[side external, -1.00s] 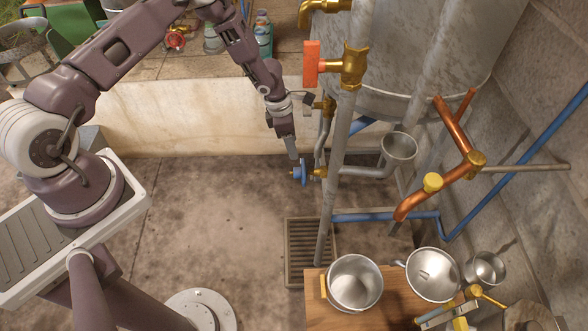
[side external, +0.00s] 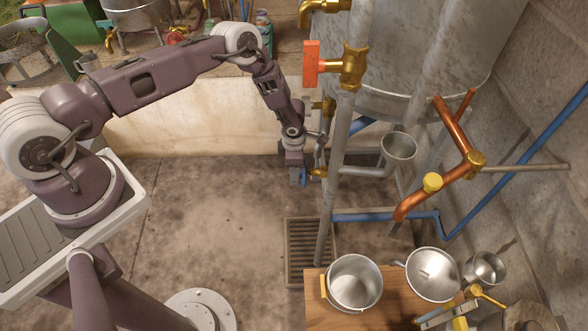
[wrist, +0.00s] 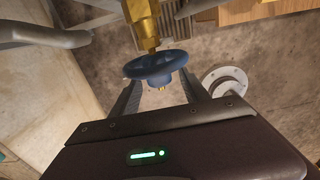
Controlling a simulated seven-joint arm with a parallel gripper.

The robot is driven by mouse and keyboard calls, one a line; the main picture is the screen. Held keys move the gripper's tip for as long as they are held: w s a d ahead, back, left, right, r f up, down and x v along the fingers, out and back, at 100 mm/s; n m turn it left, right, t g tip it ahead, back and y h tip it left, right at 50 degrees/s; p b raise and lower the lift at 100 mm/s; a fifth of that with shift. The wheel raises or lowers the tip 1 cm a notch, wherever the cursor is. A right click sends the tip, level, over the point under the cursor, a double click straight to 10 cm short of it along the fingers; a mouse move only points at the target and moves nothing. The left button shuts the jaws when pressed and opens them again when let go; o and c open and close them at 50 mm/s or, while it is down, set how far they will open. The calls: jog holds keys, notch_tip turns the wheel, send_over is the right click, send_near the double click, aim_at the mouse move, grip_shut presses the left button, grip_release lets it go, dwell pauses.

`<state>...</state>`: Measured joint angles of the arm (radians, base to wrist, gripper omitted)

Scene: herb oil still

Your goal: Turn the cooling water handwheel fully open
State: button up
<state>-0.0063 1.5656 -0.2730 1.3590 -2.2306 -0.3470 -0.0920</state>
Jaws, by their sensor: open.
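The blue cooling water handwheel (wrist: 157,64) sits on a brass valve (wrist: 141,20) in the wrist view. In the side view, the handwheel (side external: 304,178) shows only partly, beside a brass fitting (side external: 318,172) on the pipework; my gripper hides the rest. My gripper (wrist: 160,80) is open, with one finger at each side of the wheel's near edge. The fingertips come up close to the rim; I cannot tell whether they touch it. In the side view my gripper (side external: 296,174) points down at the wheel from the left.
A grey upright pipe (side external: 334,190) stands just right of the wheel. A steel funnel cup (side external: 399,146) and copper pipe (side external: 440,180) are farther right. A wooden table (side external: 395,306) with steel pots is below. A floor grate (side external: 302,268) lies under the wheel. The floor at left is clear.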

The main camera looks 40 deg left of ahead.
grip_shut()
jog(key=shift+s+d+f+g+h, duration=0.1)
jog(key=shift+f+g+h, duration=0.1)
jog(key=shift+g+h, duration=0.1)
jog(key=shift+w+r+g+h, duration=0.2)
jog(key=shift+w+g+h, duration=0.5)
jog(key=shift+g+h, duration=0.35)
jog(key=shift+s+a+g+h, duration=0.25)
jog(key=shift+s+a, duration=0.1)
jog(key=shift+a, duration=0.05)
grip_release()
jog(key=v, duration=0.7)
